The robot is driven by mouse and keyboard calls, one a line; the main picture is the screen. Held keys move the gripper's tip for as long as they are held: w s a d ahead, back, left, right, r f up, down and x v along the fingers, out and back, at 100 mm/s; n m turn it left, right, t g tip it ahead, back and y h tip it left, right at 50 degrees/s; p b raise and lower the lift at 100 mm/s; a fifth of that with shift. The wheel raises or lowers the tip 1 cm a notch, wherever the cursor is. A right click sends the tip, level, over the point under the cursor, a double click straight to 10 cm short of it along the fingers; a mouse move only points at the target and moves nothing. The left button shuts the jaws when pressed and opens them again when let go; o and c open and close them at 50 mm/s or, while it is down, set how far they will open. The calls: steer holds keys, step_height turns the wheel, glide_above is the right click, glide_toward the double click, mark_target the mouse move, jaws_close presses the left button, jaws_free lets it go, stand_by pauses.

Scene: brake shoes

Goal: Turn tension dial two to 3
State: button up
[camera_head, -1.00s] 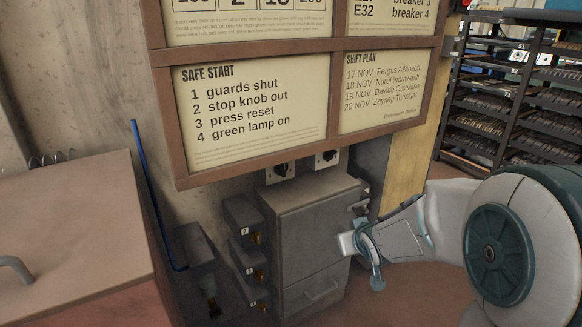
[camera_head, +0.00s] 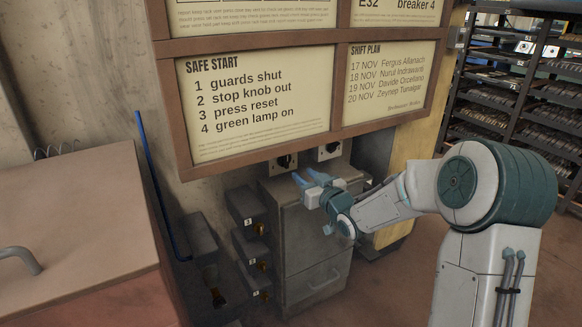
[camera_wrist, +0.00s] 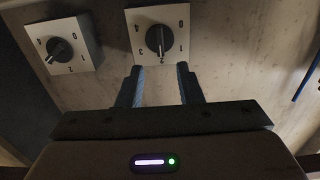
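Two square white dial plates with black knobs sit on the wall under the notice board: a left dial (camera_head: 284,163) and a right dial (camera_head: 327,150). In the wrist view, seen turned around, they appear as a right-hand dial (camera_wrist: 158,36) and a left-hand dial (camera_wrist: 62,48). The right-hand knob's pointer seems to face 2; the left-hand one points down-left, its number unclear. I cannot tell which is dial two. My gripper (camera_head: 309,178) is open and empty, just below the dials; its fingers (camera_wrist: 160,85) point toward the right-hand dial, apart from the knob.
A grey cabinet (camera_head: 310,245) stands beneath the dials, with small numbered boxes (camera_head: 248,222) on its left. The notice board (camera_head: 258,103) overhangs just above the dials. A blue rod (camera_head: 157,190) leans at left. Shelving (camera_head: 510,100) stands behind at right.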

mark_target(288, 161)
steer(key=b+x, duration=0.2)
steer(key=x, duration=0.6)
steer(key=shift+w+a, duration=0.2)
steer(key=shift+w, duration=0.1)
jaws_close()
